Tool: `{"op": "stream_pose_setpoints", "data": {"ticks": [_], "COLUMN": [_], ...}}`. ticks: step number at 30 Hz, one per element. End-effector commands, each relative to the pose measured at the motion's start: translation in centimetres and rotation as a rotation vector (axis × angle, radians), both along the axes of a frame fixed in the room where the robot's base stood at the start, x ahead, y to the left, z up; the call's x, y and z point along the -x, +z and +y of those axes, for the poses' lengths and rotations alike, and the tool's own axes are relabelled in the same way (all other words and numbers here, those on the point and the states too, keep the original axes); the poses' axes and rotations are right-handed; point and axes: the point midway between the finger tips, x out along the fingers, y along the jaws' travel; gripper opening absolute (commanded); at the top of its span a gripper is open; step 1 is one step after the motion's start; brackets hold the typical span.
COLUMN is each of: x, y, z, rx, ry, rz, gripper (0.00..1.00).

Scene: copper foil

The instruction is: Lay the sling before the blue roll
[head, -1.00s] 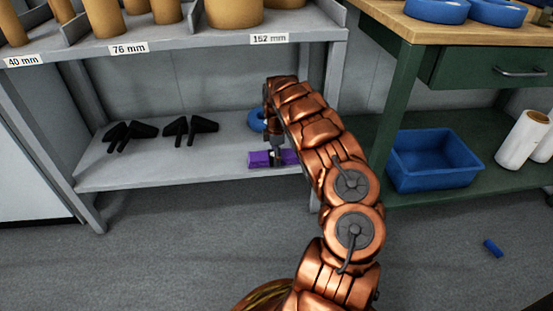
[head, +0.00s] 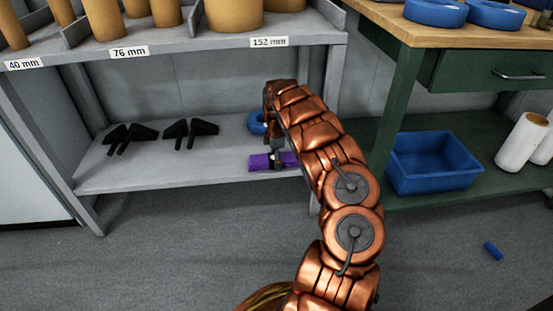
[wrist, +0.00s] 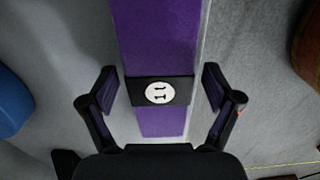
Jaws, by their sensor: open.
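The purple sling (head: 260,163) lies flat along the front edge of the grey lower shelf. My gripper (wrist: 163,95) is open, with one finger on each side of the band and a gap on both sides. In the head view, my gripper (head: 276,160) is over the sling, and my arm hides the sling's right end. The blue roll (head: 257,122) stands on the shelf behind the sling, partly hidden; its edge shows in the wrist view (wrist: 12,103).
Black brackets (head: 130,137) lie left on the lower shelf (head: 150,175). Cardboard tubes (head: 235,14) stand on the shelf above. A green workbench (head: 400,90) with a blue bin (head: 433,160) is at right. A small blue piece (head: 493,250) lies on the floor.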

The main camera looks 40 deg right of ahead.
Motion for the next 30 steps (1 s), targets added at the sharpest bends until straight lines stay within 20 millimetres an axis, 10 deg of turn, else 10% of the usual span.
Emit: {"op": "stream_pose_setpoints", "data": {"ticks": [18,30], "x": [-0.1,0.0], "y": [7.3,7.7], "z": [0.0,0.0], "rx": [0.003,0.001], "ry": [0.001,0.0], "rz": [0.0,0.001], "gripper": [0.89,0.89]}}
